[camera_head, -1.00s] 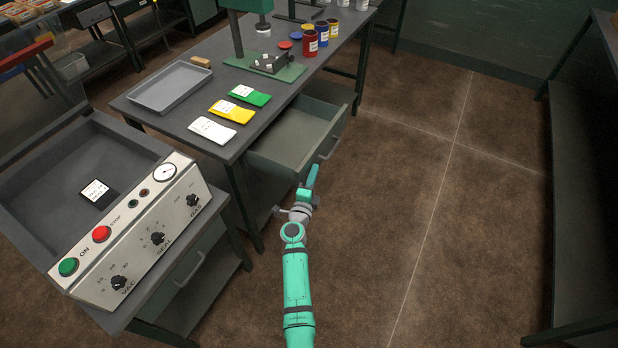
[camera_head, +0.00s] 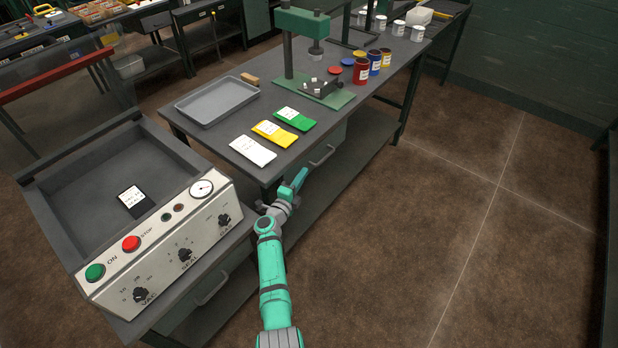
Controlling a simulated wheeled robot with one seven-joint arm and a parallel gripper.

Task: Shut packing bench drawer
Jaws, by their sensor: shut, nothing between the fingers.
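The packing bench (camera_head: 222,137) has a dark top and a drawer under it. The drawer front (camera_head: 325,150), with its bar handle (camera_head: 322,156), now sits close under the bench top, and no open drawer inside shows. My gripper (camera_head: 300,177) is shut and empty, at the bench's front edge beside the left part of the drawer front. Whether its tip touches the front cannot be told. My arm hides part of the drawer's left end.
A vacuum sealer (camera_head: 165,245) with a control panel stands at the left. A grey tray (camera_head: 217,100), white, yellow and green pouches (camera_head: 275,133), a green press (camera_head: 310,60) and several tins are on the bench. The floor (camera_head: 430,220) to the right is clear.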

